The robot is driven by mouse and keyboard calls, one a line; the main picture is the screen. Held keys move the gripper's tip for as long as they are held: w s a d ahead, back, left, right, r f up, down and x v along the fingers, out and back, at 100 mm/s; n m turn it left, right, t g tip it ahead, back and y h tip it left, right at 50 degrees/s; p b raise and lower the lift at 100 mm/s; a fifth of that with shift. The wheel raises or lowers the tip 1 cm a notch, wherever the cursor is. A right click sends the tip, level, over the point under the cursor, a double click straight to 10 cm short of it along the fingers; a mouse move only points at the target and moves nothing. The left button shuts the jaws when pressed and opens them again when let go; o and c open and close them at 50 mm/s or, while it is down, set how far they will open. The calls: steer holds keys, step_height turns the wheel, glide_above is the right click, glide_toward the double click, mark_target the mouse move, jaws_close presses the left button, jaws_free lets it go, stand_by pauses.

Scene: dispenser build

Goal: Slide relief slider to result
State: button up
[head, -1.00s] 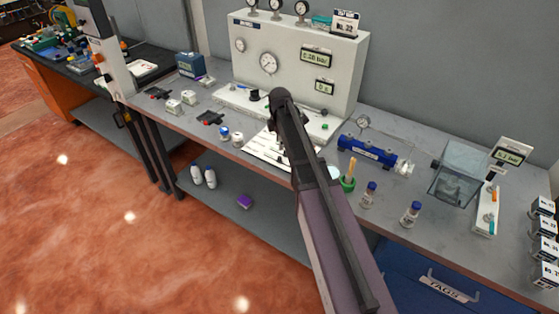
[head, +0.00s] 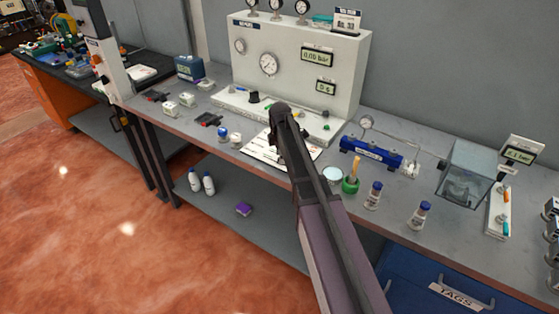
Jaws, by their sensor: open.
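On the right of the bench in the head view, a narrow white panel (head: 497,219) carries an orange slider-like part (head: 506,194) and a teal one (head: 506,227). A small tilted readout (head: 519,155) stands behind it. No label tells which part is the relief slider, and no marked result is readable. My gripper (head: 279,108) is the dark end of my arm, seen from behind in mid-picture before the large white gauge console (head: 345,60). It is open, but its fingertips are hard to make out. It is well left of the white panel, with nothing visible in it.
A clear box (head: 467,172) stands left of the panel. A white printed sheet (head: 262,152) is partly behind my gripper. Small blocks occupy the bench's left.

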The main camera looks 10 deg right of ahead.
mark_target(265, 157)
steer(key=shift+f, duration=0.15)
jaws_close()
steer(key=shift+w, duration=0.1)
steer(key=w+a, duration=0.4)
steer(key=a, duration=0.1)
steer(key=shift+w, duration=0.4)
jaws_free()
steer(key=shift+d, duration=0.1)
